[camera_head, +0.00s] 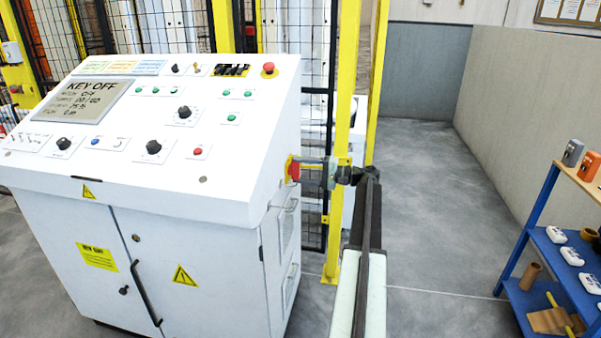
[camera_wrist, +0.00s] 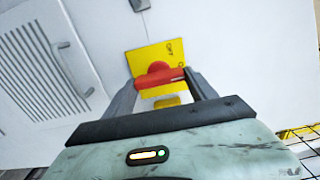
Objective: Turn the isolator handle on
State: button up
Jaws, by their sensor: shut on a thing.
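The isolator handle is a red rotary handle (camera_wrist: 158,74) on a yellow plate (camera_wrist: 150,58) on the white cabinet's side. In the wrist view its bar lies close to horizontal, tilted slightly, between my two fingers. It also shows in the head view as a small red spot (camera_head: 293,171) on the cabinet's right side. My gripper (camera_wrist: 162,82) is shut on the red handle, with one finger at each end of the bar. In the head view my gripper (camera_head: 318,171) reaches the handle from the right. Some lettering on the plate is partly hidden by the handle.
The white control cabinet (camera_head: 190,235) fills the left, its screen (camera_head: 82,100) reading KEY OFF. A yellow post (camera_head: 345,90) and mesh fence stand behind my arm. A blue shelf (camera_head: 535,235) with small items stands at right. Grey floor (camera_head: 430,200) lies clear between.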

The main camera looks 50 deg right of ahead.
jog(key=shift+s+f, duration=0.1)
jog(key=o, duration=1.1)
jog(key=v, duration=0.7)
jog(key=shift+s+d, duration=0.25)
jog(key=shift+s, duration=0.1)
